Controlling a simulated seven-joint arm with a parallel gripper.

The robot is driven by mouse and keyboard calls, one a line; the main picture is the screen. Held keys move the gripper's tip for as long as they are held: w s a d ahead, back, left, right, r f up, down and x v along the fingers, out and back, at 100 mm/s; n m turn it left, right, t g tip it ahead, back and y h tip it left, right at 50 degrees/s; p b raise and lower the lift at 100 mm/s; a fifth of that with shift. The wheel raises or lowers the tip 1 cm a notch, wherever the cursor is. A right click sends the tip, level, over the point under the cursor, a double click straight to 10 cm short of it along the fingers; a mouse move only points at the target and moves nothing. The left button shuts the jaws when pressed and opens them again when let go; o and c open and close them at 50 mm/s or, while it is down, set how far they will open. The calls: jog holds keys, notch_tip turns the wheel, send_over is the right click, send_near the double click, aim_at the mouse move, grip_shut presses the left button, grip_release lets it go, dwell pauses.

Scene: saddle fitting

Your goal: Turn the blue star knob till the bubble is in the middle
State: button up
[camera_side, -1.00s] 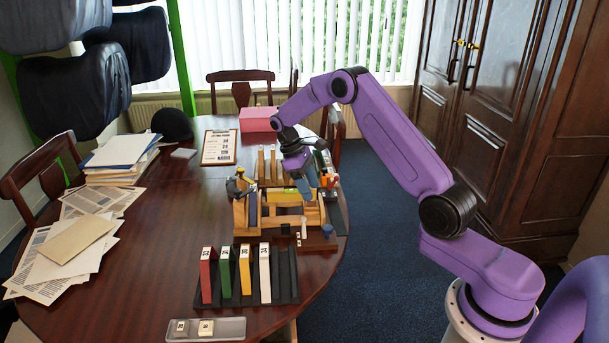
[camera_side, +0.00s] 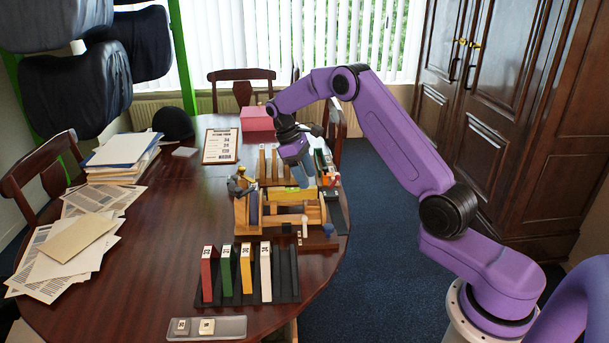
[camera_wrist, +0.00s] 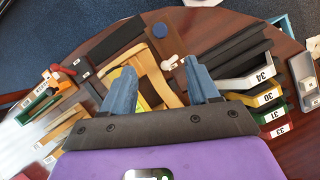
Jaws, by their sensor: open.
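A small blue knob (camera_side: 328,229) stands at the near right corner of the wooden fixture (camera_side: 247,222).
A black rack (camera_side: 286,279) with red, green, yellow and white numbered blocks stands in front of the fixture. A grey tray (camera_side: 232,328) lies at the table's near edge. A clipboard (camera_side: 220,146) and pink box (camera_side: 257,118) are behind.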

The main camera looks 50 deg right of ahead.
aim_at(329, 226)
dwell(0.3)
jog(key=x, duration=1.7)
jog(key=shift+s+f, duration=0.1)
jog(key=shift+s, duration=0.1)
jog(key=c, duration=1)
